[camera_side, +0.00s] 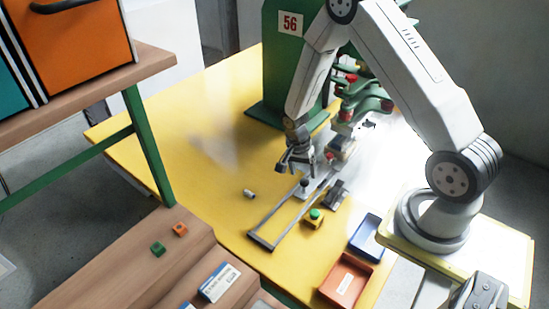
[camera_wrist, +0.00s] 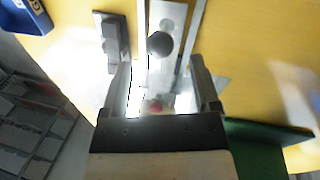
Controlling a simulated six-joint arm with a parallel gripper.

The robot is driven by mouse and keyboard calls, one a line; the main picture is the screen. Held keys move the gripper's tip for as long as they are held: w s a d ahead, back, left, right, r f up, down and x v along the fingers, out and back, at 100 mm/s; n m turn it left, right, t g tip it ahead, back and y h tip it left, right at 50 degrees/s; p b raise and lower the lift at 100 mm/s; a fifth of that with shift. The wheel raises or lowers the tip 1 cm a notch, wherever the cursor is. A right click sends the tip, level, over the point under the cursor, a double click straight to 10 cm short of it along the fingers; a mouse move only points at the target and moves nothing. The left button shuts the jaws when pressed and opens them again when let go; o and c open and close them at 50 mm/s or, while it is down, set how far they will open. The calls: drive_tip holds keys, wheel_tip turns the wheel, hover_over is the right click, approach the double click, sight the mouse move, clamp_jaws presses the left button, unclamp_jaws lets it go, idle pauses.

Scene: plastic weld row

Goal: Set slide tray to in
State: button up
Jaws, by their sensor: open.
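The slide tray (camera_side: 312,190) is a small grey plate between two thin metal rails (camera_side: 269,218) on the yellow table. In the wrist view the tray (camera_wrist: 172,14) carries a round dark knob (camera_wrist: 160,45), which also shows in the side view (camera_side: 304,182). The tray sits at the machine end of the rails, away from their closed front end. My gripper (camera_side: 295,168) is just above the tray, pointing down. In the wrist view my open fingers (camera_wrist: 160,64) stand on either side of the knob, with gaps and nothing held.
The green machine marked 56 (camera_side: 273,70) stands behind. A blue tray (camera_side: 366,237) and a red bin (camera_side: 347,280) lie nearer. The table's left side is mostly clear.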

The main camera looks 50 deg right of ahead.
sight(304, 179)
drive_tip(key=shift+s+f, duration=0.2)
drive_tip(key=shift+f, duration=0.75)
drive_tip(key=shift+s+f, duration=0.2)
drive_tip(key=shift+f, duration=0.7)
clamp_jaws()
